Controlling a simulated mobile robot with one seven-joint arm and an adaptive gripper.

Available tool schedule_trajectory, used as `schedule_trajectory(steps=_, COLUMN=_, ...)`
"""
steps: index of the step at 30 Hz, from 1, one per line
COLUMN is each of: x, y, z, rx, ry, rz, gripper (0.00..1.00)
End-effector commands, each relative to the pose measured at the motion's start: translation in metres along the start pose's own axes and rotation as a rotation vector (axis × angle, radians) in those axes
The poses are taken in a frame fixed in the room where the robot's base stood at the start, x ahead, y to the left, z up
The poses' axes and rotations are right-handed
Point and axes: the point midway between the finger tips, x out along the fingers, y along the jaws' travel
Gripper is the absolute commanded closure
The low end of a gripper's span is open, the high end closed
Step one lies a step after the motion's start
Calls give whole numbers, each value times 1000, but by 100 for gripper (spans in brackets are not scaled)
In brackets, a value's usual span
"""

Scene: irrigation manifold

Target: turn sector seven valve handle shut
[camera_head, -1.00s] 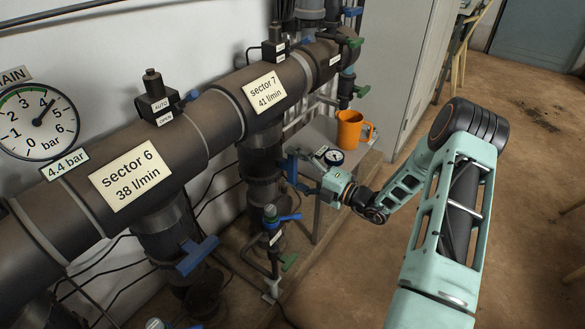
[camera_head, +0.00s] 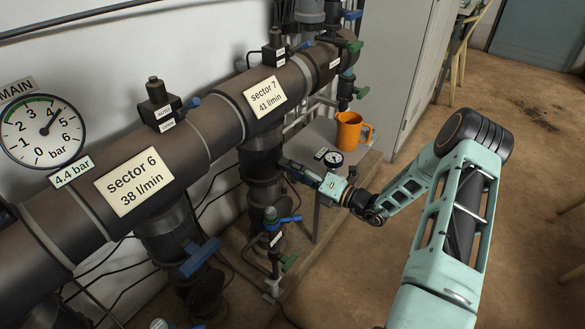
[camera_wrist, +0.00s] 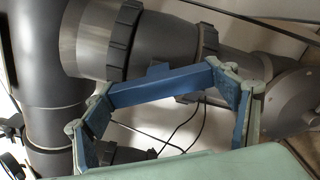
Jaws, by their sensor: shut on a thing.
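The sector 7 label (camera_head: 265,94) on the main pipe reads 41 l/min. Below it a dark branch pipe (camera_head: 262,165) drops down and carries the sector seven valve. My gripper (camera_head: 288,165) is at this valve, just right of the branch pipe. In the wrist view the blue valve handle (camera_wrist: 160,86) lies between the two fingers of my gripper (camera_wrist: 165,110), which are shut on its ends. The handle runs at a slant to the branch pipe (camera_wrist: 155,50) behind it. In the head view my gripper mostly hides the handle.
A sector 6 valve with a blue handle (camera_head: 199,257) stands to the left. A small blue-handled tap (camera_head: 271,215) is just below my gripper. An orange mug (camera_head: 349,130) and a small gauge (camera_head: 333,158) are on the shelf behind.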

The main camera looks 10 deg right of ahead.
Motion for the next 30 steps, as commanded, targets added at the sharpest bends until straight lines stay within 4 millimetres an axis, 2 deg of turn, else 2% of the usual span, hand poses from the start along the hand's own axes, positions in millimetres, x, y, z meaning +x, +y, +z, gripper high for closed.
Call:
schedule_trajectory(steps=21, x=0, y=0, z=0, rx=-673, ry=0, rz=1, gripper=45)
schedule_trajectory(steps=30, x=0, y=0, z=-1, rx=-898, ry=2, rz=1, gripper=45)
